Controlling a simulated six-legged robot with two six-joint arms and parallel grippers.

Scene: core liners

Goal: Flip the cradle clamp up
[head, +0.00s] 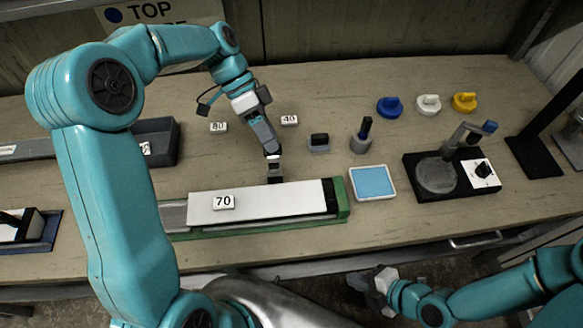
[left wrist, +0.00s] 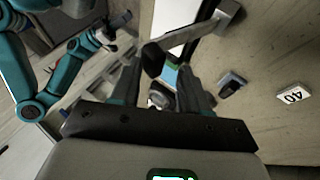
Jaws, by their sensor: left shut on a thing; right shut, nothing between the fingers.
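The cradle (head: 340,200) is a long green base holding a white core liner (head: 270,203) with a black right end and a 70 tag (head: 223,202). The cradle clamp (head: 275,172) is at the liner's back edge. In the left wrist view it shows as a grey metal arm (left wrist: 190,34) with a black knob (left wrist: 152,60). My left gripper (head: 272,149) is shut on the clamp from above; the exact contact is partly hidden. The clamp's angle is hard to tell. My right gripper (head: 376,288) is shut and empty, in front of the bench.
Behind the liner are tags 80 (head: 219,127) and 40 (head: 290,120) and a small black-topped block (head: 319,142). A blue pad (head: 372,182) lies right of the cradle, then a black-based stand (head: 450,195). Coloured knobs (head: 428,103) sit at the back right.

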